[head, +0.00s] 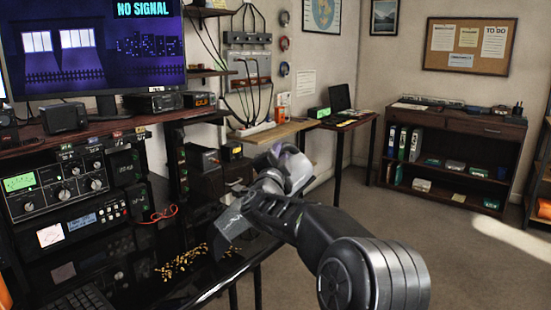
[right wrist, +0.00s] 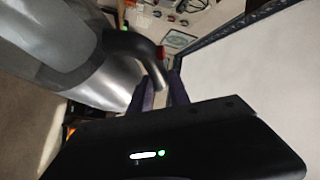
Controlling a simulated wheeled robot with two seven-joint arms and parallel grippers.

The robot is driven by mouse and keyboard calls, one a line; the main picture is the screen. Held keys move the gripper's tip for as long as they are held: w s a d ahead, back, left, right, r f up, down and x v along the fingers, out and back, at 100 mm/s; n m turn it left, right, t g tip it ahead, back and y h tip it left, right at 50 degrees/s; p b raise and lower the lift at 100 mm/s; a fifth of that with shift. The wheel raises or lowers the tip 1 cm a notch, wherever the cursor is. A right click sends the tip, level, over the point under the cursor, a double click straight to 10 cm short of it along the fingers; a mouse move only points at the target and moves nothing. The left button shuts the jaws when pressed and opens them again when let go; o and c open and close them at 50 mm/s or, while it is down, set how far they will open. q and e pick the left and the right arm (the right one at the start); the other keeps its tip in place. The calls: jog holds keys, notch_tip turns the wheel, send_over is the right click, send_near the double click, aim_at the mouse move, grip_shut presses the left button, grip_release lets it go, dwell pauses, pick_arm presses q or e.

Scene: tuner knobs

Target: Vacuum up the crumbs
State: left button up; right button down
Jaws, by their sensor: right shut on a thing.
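Yellow-brown crumbs (head: 182,262) lie scattered on the glossy black desk top (head: 225,275) at the lower left of the head view. My right gripper (head: 270,200) is shut on the handle of a grey handheld vacuum (head: 298,172), just right of the crumbs. The vacuum's dark nozzle (head: 233,222) points down near the desk edge, beside the crumbs. In the right wrist view, the purple fingers (right wrist: 165,92) close around the handle, next to the vacuum's grey body (right wrist: 85,45). The fingertips are partly hidden in the head view. My left gripper is not in view.
A rack of radio gear (head: 65,190) stands behind and left of the crumbs. A keyboard (head: 80,303) lies at the lower left, and a red cable (head: 163,213) lies behind the crumbs. Open floor (head: 470,265) is on the right, before a dark shelf (head: 450,150).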

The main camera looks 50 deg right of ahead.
aim_at(291, 150)
jog(key=shift+r, duration=0.3)
jog(key=shift+s+d+b, duration=0.15)
jog(key=shift+d+b, duration=0.4)
jog(key=shift+d, duration=2.25)
jog(key=shift+w+r+p, duration=0.1)
jog(key=shift+w+p, duration=0.9)
jog(key=shift+w, duration=0.8)
jog(key=shift+w+p, duration=0.45)
jog(key=shift+w, duration=0.5)
jog(key=shift+a, duration=0.1)
jog(key=shift+a, duration=2.65)
